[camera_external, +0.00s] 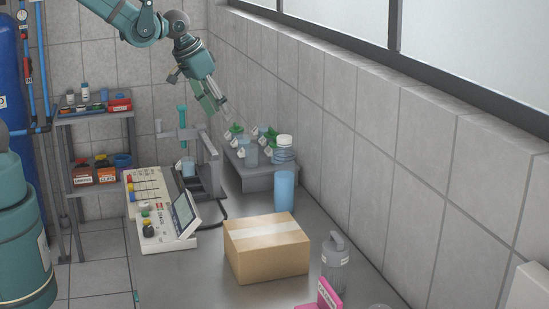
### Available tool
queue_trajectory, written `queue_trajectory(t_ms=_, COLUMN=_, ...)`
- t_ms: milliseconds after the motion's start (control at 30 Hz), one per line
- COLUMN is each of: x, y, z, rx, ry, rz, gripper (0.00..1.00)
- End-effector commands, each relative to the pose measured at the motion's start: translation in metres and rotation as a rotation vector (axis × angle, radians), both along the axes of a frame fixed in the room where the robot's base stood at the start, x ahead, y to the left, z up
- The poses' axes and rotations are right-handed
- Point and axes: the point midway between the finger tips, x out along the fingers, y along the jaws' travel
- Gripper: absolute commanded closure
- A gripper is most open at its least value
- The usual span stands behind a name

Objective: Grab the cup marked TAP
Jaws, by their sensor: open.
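My gripper (213,104) is open and empty. It hangs in the air above and to the left of a group of small clear cups (250,155) on a low grey rack (262,180) against the tiled wall. Several of the cups have white labels and green parts. The labels are too small to read, so I cannot tell which cup is marked TAP. Another clear cup (188,168) stands in the grey press-like apparatus (208,168) left of the rack.
A cardboard box (266,255), a blue-tinted cylinder (284,191) and a grey lidded bottle (335,267) stand on the metal bench. A white-capped container (284,148) is at the rack. A control panel (155,205) is at the left. Bare bench shows between panel and box.

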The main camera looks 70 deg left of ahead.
Motion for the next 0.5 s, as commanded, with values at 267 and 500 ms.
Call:
queue_trajectory(t_ms=267, x=0.036, y=0.024, z=-0.039, rx=-0.005, ry=0.023, rz=0.043, gripper=0.55)
queue_trajectory(t_ms=500, x=0.063, y=0.044, z=-0.077, rx=-0.008, ry=0.041, rz=0.077, gripper=0.55)
